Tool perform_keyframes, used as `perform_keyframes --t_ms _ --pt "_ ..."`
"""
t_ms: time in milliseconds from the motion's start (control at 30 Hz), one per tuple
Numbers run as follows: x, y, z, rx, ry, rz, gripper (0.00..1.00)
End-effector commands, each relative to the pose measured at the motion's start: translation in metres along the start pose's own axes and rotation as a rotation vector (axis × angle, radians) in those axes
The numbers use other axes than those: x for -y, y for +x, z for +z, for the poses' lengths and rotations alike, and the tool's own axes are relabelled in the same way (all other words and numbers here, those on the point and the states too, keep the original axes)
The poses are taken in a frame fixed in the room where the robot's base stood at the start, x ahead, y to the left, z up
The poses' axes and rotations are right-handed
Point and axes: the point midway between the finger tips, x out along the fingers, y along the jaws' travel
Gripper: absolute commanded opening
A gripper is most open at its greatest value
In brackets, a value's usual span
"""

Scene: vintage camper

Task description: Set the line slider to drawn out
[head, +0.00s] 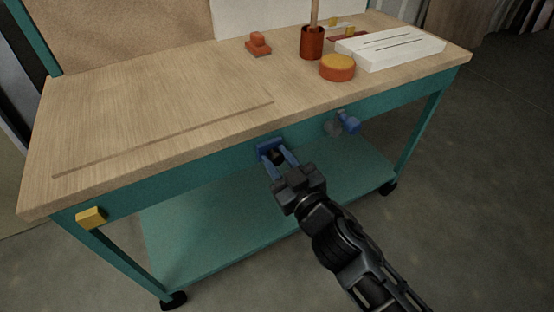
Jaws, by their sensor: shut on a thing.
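A blue fitting (268,145), which seems to be the line slider, sits on the teal front rail of the bench, just under the wooden top. My gripper (279,158) reaches it from the front right. Its two fingers are shut on a small dark part of this fitting, which is mostly hidden between them. How far the slider is drawn out cannot be told from this view.
A blue knob (348,121) sits on the same rail to the right, and a yellow block (92,217) at the left corner. On the wooden top (150,105) stand a red-brown cup (312,43), an orange round tin (337,67) and a white slotted box (390,48). A teal shelf (200,250) lies below.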

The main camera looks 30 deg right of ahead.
Motion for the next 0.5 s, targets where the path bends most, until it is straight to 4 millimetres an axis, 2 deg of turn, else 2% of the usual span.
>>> perform_keyframes --t_ms 33,267,500 --pt "-0.0004 0.0002 0.0009 0.002 0.000 0.001 0.36" --pt "-0.0001 0.0002 0.0004 0.001 0.000 0.001 0.58" --pt "0.0001 -0.0003 0.0004 0.001 0.000 0.000 0.59"
